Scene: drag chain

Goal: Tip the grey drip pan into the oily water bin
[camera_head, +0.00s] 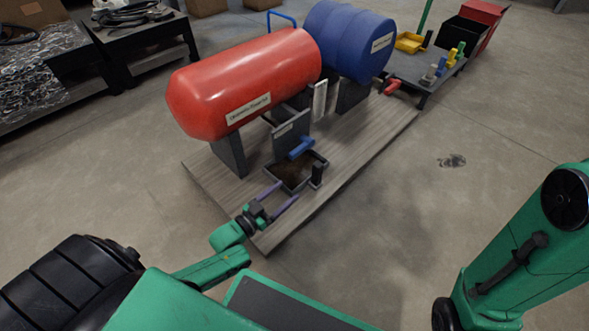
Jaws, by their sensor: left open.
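The grey drip pan (304,183) sits on the wooden platform under the red tank's blue tap, with dark brown contents inside. A dark upright block stands at its right side. My left gripper (286,192) is open at the pan's near side, its two fingers pointing toward the pan. I cannot tell whether the fingers touch it. A black bin (460,34) and a red bin (483,12) stand at the far right; I cannot read a label naming either as the oily water bin. My right gripper is not in view.
The red tank (240,84) and blue tank (346,38) stand on the wooden platform (365,145), supports beside the pan. A grey sign plate (291,133) rises behind the pan. A low bench (408,66) holds a yellow tray and several small objects. The floor at right is mostly clear.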

